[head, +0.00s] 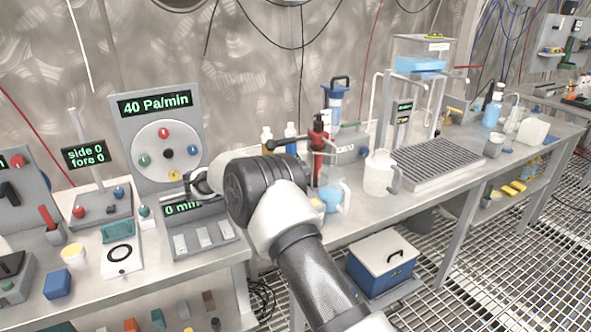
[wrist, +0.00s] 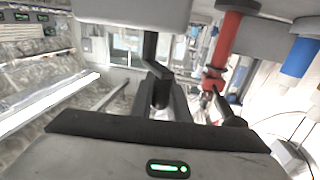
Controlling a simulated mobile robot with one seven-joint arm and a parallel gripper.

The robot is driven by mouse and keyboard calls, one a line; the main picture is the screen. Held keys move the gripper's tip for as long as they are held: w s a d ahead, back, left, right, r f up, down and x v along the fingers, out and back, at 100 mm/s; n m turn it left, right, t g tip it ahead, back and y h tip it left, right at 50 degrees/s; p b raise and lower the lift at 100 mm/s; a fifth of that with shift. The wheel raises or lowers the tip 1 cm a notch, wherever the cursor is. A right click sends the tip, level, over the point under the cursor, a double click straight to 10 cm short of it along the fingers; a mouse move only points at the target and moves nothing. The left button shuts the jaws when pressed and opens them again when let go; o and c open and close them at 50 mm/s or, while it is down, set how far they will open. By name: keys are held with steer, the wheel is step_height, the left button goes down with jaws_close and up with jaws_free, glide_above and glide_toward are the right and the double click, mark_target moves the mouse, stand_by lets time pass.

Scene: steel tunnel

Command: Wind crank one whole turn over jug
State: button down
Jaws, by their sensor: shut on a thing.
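A red crank device (head: 318,138) stands on the bench, with its black crank arm (head: 283,143) reaching left. The red body (wrist: 228,45) also shows at the right in the wrist view. A clear jug (head: 334,192) with blue liquid stands just below and right of it. My gripper (wrist: 163,95) is shut on a dark upright part that appears to be the crank's handle. In the head view my own wrist covers the fingers and the grip, so the exact hold is hidden. The crank's angle is hard to read.
A white pitcher (head: 380,174) and a ribbed drain tray (head: 445,165) stand to the right. A panel with a round dial (head: 166,150) is at the left. Orange (head: 267,140) and blue (head: 290,138) bottles stand close behind the crank. A blue cooler (head: 382,263) sits below the bench.

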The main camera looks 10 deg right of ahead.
steer(key=c, duration=1.7)
jaws_free()
steer(key=shift+d+f, duration=0.15)
steer(key=shift+d, duration=0.1)
steer(key=shift+a, duration=0.1)
steer(key=shift+r, duration=0.3)
step_height(320, 180, up, 10)
steer(key=shift+f+p, duration=0.2)
steer(key=shift+p, duration=1.05)
